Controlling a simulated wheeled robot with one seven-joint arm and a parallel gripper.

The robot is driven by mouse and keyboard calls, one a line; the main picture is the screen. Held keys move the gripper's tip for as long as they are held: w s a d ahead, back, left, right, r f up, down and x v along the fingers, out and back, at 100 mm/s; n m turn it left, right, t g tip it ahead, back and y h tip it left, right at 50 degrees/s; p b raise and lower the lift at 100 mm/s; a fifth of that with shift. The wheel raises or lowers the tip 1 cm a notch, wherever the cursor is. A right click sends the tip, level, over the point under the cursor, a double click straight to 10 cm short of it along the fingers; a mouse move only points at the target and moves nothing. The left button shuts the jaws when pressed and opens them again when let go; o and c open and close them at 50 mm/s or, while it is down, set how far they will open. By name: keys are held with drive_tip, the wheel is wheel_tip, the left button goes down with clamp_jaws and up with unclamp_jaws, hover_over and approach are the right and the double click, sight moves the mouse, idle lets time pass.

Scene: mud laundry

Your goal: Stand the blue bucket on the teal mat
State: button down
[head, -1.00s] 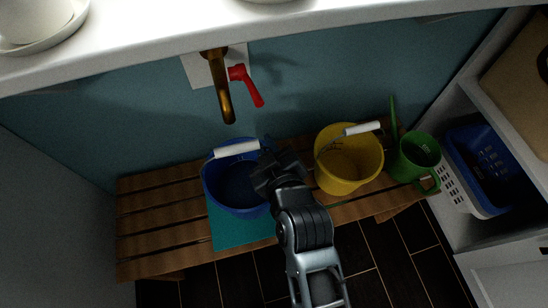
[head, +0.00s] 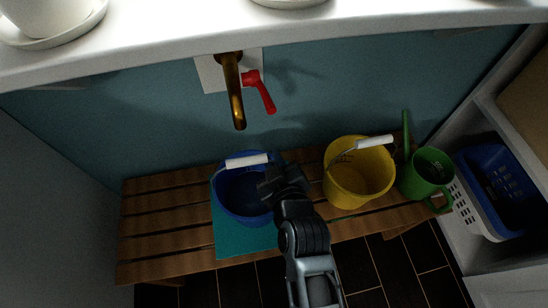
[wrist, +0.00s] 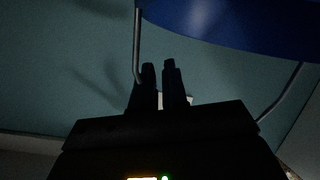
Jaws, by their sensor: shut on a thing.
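The blue bucket (head: 234,207) is upright over the back part of the teal mat (head: 229,242), hiding much of it. I cannot tell whether its base touches the mat. Its white handle grip (head: 247,160) shows at the bucket's back rim. My gripper (head: 270,181) is at the bucket's right side in the head view, shut on its handle. In the wrist view the bucket (wrist: 250,22) fills the top right, its wire handle comes down toward my closed fingers (wrist: 159,70), and a bit of white grip shows behind them. The exact contact is dark.
The mat lies on a slatted wooden bench (head: 160,225). A yellow bucket (head: 350,190) and a green watering can (head: 428,178) stand to the right. A brass tap (head: 234,95) with a red lever (head: 262,92) is on the wall behind. The bench's left end is clear.

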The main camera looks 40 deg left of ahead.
drive_tip(key=c, duration=1.6)
unclamp_jaws()
drive_tip(key=shift+f, duration=0.1)
drive_tip(key=o, duration=0.4)
drive_tip(key=shift+o, duration=0.2)
